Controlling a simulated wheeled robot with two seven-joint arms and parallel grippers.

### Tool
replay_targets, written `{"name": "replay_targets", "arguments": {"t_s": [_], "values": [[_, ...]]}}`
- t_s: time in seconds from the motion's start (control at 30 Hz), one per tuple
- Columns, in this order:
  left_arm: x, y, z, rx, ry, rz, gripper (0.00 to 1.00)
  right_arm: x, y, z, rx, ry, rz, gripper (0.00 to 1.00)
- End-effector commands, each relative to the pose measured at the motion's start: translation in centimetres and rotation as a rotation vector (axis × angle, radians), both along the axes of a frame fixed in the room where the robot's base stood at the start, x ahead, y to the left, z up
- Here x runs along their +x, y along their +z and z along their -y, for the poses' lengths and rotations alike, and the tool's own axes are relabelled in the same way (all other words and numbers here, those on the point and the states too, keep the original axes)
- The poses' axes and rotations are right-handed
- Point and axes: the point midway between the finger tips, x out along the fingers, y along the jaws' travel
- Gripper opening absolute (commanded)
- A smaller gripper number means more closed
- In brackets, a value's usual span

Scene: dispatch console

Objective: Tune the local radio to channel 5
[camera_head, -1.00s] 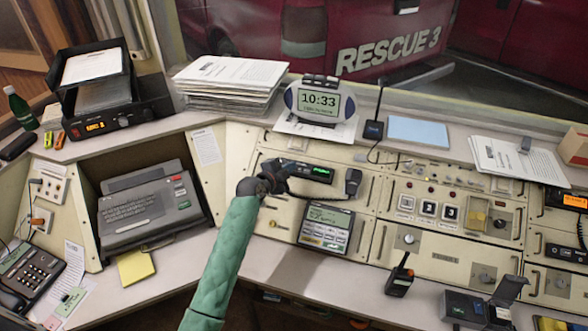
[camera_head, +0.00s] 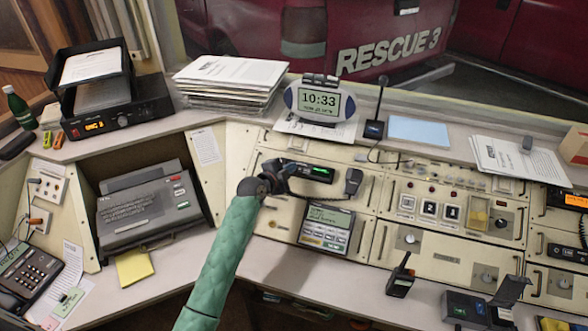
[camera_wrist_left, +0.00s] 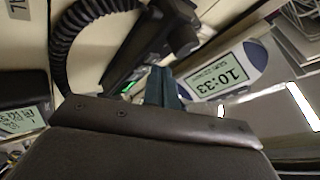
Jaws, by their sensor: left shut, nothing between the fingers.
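A dark panel radio with a small green display (camera_head: 317,172) is set in the upper part of the cream console. Its hand microphone (camera_head: 353,182) hangs at its right end. In the left wrist view the dark radio body (camera_wrist_left: 148,48) lies just beyond my fingers, with a coiled cord. My left gripper (camera_head: 287,170) is shut and empty at the left end of this radio and hides that end and any knob there. I cannot tell whether the fingers touch it. The closed fingertips also show in the left wrist view (camera_wrist_left: 160,84). The channel reading is too small to read. My right gripper is out of view.
A clock reading 10:33 (camera_head: 319,101) stands on the ledge above, beside a desk microphone (camera_head: 375,128). A keypad unit with a screen (camera_head: 327,227) is below the radio. Another radio with an orange display (camera_head: 95,125) sits at far left.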

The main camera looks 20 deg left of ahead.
Motion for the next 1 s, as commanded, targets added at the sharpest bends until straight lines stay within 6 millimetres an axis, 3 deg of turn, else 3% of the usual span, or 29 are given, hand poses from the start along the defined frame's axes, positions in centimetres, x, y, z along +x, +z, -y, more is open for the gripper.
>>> {"name": "replay_targets", "arguments": {"t_s": [0.6, 1.0], "values": [[0.2, -0.3, 0.0, 0.0, 0.0, 0.0, 0.0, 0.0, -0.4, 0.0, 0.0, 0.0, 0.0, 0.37], [-0.5, 0.8, 0.0, 0.001, -0.001, -0.001, 0.0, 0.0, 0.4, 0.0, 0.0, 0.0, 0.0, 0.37]]}}
